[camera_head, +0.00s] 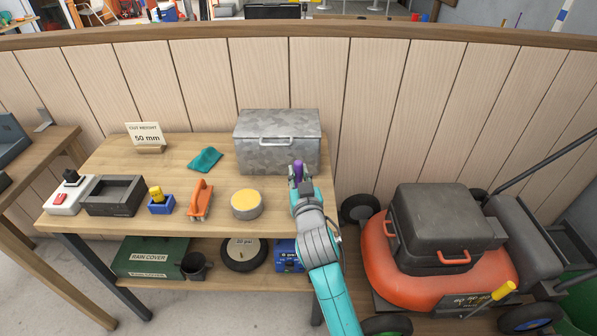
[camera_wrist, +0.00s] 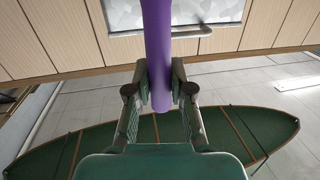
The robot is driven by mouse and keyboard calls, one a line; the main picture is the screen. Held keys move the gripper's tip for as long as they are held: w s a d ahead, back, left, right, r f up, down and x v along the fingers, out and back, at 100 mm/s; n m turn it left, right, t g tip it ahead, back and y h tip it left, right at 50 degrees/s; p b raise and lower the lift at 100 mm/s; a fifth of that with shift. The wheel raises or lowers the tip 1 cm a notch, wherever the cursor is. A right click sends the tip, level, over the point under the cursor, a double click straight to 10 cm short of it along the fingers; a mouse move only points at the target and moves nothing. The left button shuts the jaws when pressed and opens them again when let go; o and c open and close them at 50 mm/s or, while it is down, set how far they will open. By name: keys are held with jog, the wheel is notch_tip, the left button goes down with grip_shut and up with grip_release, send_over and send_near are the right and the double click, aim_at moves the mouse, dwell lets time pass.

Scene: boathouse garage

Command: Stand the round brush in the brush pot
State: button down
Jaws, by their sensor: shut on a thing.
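My gripper (camera_head: 296,182) is shut on a purple rod-like handle (camera_head: 298,168), taken to be the round brush, in front of the metal box at the right end of the bench. In the wrist view the purple handle (camera_wrist: 157,40) runs between both jaws and out at the top edge. Its bristle end cannot be made out. A small dark open pot (camera_head: 195,266), possibly the brush pot, stands on the lower shelf, below and left of my gripper.
The wooden bench (camera_head: 115,166) carries a galvanised box (camera_head: 277,138), a yellow-topped round tin (camera_head: 246,204), an orange-handled tool (camera_head: 200,200), a teal cloth (camera_head: 205,159) and a dark tray (camera_head: 114,195). A green case (camera_head: 152,256) and wheel (camera_head: 243,253) flank the pot. An orange mower (camera_head: 440,270) stands right.

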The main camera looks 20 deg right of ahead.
jog(key=c, duration=1)
grip_release()
jog(key=shift+o, duration=0.2)
jog(key=shift+s, duration=0.1)
jog(key=s+a, duration=0.1)
jog(key=s, duration=1)
jog(key=shift+s+a+r, duration=0.15)
jog(key=shift+s+a, duration=0.2)
jog(key=shift+a, duration=0.05)
